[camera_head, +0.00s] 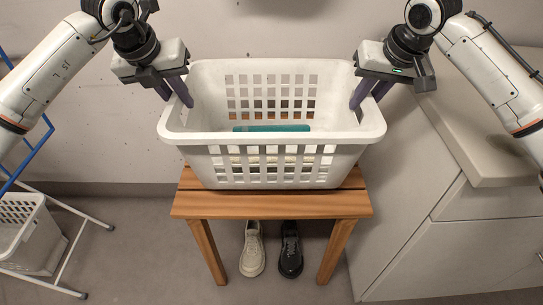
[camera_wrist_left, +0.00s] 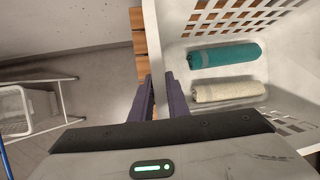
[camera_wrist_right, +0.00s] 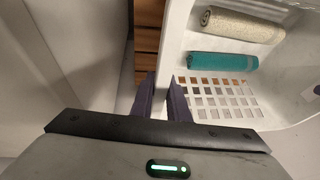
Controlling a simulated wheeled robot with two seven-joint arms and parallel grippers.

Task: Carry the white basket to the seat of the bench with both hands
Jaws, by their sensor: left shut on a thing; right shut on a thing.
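The white basket (camera_head: 272,137) is over the wooden bench seat (camera_head: 270,205), upright and level. I cannot tell whether its bottom touches the slats. Inside lie a rolled teal towel (camera_wrist_left: 225,55) and a rolled cream towel (camera_wrist_left: 227,90), which also show in the right wrist view (camera_wrist_right: 222,61). My left gripper (camera_head: 178,92) is shut on the basket's left rim. My right gripper (camera_head: 369,94) is shut on its right rim. The gripped rim parts are partly hidden by the fingers.
A pale shoe (camera_head: 252,250) and a black shoe (camera_head: 290,250) stand on the floor under the bench. A grey cabinet (camera_head: 440,220) is close on the right. On the left are a rack with white and blue bars (camera_head: 85,215) and another white basket (camera_head: 30,235).

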